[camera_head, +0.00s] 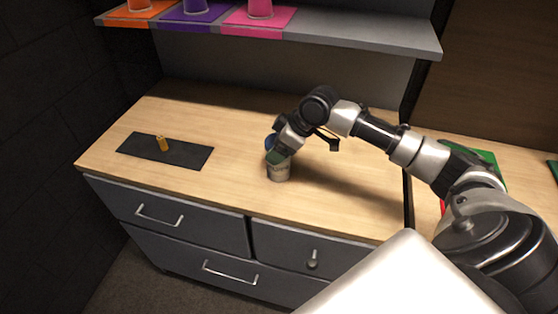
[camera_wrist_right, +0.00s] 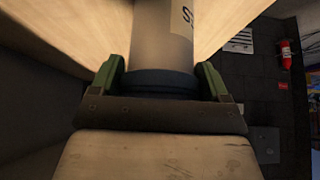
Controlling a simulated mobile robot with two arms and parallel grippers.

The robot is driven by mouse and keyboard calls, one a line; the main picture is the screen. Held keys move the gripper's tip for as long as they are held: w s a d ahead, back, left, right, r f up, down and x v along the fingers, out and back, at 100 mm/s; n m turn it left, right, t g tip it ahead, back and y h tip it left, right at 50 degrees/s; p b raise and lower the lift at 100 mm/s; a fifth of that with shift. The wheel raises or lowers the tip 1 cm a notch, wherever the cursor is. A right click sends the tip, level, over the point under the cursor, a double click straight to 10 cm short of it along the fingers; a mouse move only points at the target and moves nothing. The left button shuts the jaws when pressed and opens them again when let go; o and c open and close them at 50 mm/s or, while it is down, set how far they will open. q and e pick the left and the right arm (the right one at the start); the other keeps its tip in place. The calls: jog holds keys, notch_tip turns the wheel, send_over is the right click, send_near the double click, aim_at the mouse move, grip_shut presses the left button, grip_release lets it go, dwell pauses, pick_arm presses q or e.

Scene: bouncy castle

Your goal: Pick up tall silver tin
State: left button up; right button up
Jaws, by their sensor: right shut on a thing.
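The tall silver tin (camera_head: 279,173) stands on the wooden counter top, under my right gripper (camera_head: 277,157). In the right wrist view the tin (camera_wrist_right: 162,40) is a pale grey cylinder with dark lettering and a dark band at its near end. My right gripper (camera_wrist_right: 163,85) has its green fingers on both sides of that end, shut on it. In the head view the fingers cover the tin's upper part. I cannot tell whether its base touches the counter. My left gripper is in neither view.
A black mat (camera_head: 190,155) with a small yellow-brown object (camera_head: 162,143) lies on the counter's left. A grey shelf (camera_head: 370,37) above holds orange, purple and pink mats with cups. Grey drawers (camera_head: 170,212) are below. The counter's middle is clear.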

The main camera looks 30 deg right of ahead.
jog(key=shift+c, duration=1.1)
jog(key=shift+r, duration=0.15)
